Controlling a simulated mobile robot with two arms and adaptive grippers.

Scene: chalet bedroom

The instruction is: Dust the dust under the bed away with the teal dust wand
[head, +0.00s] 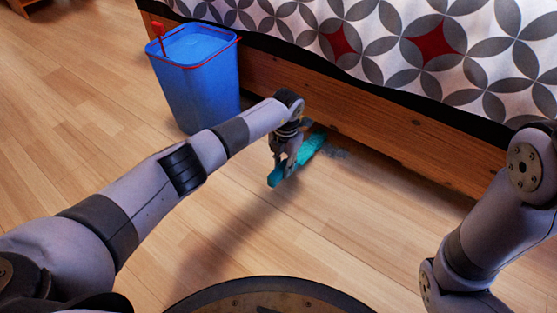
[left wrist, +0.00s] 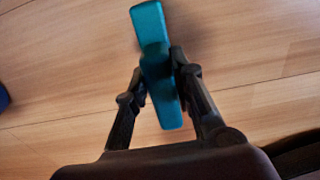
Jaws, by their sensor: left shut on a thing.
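The teal dust wand (head: 312,145) is held in my left gripper (head: 283,165), low over the floor at the bed's edge. Its far end points toward the gap under the bed (head: 400,138). A small grey-blue fuzzy patch (head: 339,154), which looks like dust, lies on the floor just right of that end. In the left wrist view, the teal handle (left wrist: 150,24) sits between the two fingers of my left gripper (left wrist: 160,78), which are shut on it. The space deeper under the bed is hidden by the side board. My right arm shows at the right, but its gripper is out of view.
A blue bin (head: 197,85) with a red rim and a red stick stands against the bed, left of my left gripper. A patterned bedspread (head: 400,45) hangs over the wooden side board. The wooden floor (head: 80,130) at the left is mostly clear.

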